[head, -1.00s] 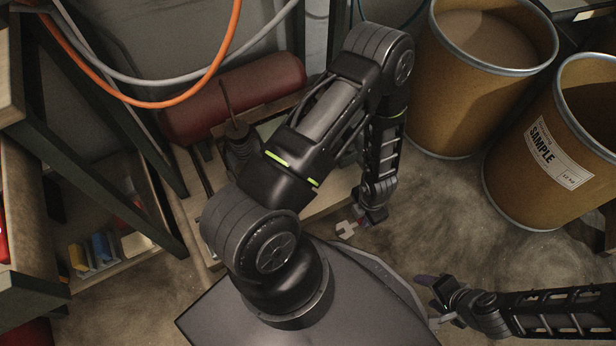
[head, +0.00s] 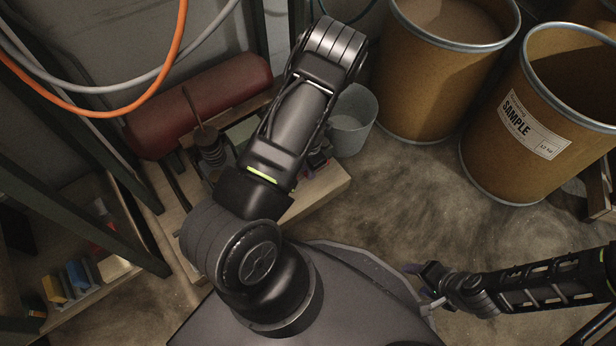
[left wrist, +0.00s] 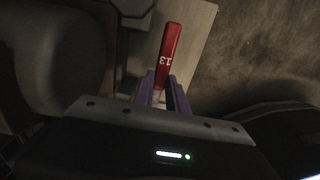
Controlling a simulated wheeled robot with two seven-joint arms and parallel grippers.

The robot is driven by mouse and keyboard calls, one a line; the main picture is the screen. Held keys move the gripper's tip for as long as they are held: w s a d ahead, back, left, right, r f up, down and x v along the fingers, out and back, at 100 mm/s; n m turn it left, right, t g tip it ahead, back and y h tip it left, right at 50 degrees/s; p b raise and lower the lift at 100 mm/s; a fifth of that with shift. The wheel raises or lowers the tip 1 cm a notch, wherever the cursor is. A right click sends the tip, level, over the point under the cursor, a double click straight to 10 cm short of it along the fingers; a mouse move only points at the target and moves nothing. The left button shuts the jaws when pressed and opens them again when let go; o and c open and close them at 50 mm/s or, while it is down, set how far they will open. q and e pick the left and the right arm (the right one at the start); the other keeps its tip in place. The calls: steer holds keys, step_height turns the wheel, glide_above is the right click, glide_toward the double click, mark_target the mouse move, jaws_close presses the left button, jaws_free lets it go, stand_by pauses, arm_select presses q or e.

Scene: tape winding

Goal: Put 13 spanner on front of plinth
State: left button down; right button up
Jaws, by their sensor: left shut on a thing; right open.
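The 13 spanner (left wrist: 170,45) has a red handle with a white "13" and shows in the left wrist view. My left gripper (left wrist: 162,88) is shut on it, with purple fingers on either side of its lower part. In the head view my left arm hides the spanner and most of this gripper. The plinth (head: 322,190) appears to be the low pale wooden base under my left arm; its pale surface also shows beyond the spanner in the left wrist view (left wrist: 198,40). I cannot tell whether the spanner touches it. My right gripper (head: 420,279) is open, at lower right, away from the plinth.
A dark spindle-like fitting (head: 208,145) stands on the wooden base, with a red cylinder (head: 200,105) behind. A grey bucket (head: 352,120) stands beside the base. Two brown drums (head: 440,70) (head: 530,120) stand at right. Bare floor (head: 410,190) lies between base and drums.

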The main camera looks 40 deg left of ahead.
mark_target(308, 181)
arm_select(q)
steer(key=shift+f, duration=0.1)
step_height(308, 181, down, 5)
steer(key=b, duration=0.3)
steer(key=shift+a, duration=0.1)
steer(key=shift+w+a, duration=0.1)
steer(key=c, duration=1.3)
jaws_free()
steer(key=shift+c, duration=0.2)
